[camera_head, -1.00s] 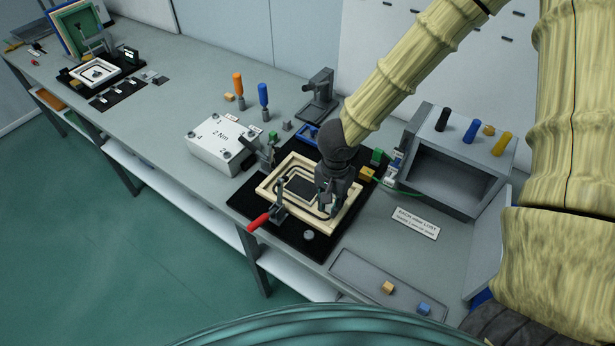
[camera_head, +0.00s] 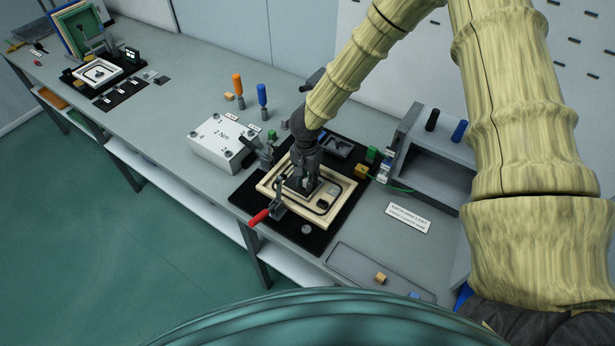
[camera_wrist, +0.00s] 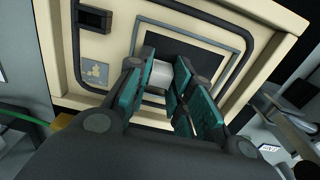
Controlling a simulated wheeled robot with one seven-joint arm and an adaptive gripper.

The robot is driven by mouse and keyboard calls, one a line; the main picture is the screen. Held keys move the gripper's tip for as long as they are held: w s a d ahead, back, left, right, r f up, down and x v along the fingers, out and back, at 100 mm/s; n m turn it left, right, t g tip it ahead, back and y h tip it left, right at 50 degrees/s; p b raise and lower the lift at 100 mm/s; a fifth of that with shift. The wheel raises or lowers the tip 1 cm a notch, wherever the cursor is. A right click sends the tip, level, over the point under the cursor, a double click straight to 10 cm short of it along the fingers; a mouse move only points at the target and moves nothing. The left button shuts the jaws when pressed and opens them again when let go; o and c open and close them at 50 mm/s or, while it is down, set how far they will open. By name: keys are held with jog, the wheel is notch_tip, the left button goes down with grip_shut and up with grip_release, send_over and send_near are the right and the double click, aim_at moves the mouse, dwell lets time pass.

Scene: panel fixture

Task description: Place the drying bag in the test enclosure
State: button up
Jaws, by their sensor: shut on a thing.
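The test enclosure appears to be the cream frame (camera_head: 341,208) with a dark gasket line, lying on a black mat. It also fills much of the wrist view (camera_wrist: 60,45), with a dark rectangular panel (camera_wrist: 190,47) inside a grey border. My gripper (camera_head: 306,189) points down over the middle of the enclosure. In the wrist view its teal-padded fingers (camera_wrist: 165,82) are shut on a small whitish piece (camera_wrist: 160,74), apparently the drying bag, in front of the panel's edge. Whether the piece touches the enclosure cannot be told. The fingers hide part of it.
A red-handled clamp (camera_head: 260,216) stands at the enclosure's front left edge. A white block marked 2 Nm (camera_head: 222,143) is to the left. A grey open-fronted box (camera_head: 432,165) stands at the right. A shallow tray (camera_head: 360,270) holds small pieces at the front.

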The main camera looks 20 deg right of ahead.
jog(key=shift+f, duration=0.2)
jog(key=shift+s+d+r, duration=0.1)
jog(key=shift+s+r, duration=0.05)
jog(key=shift+s, duration=0.15)
jog(key=shift+w, duration=0.1)
jog(key=o, duration=0.5)
jog(key=shift+w+f, duration=0.1)
jog(key=shift+f, duration=0.15)
jog(key=shift+c, duration=0.2)
jog(key=o, duration=0.3)
jog(key=shift+r, duration=0.15)
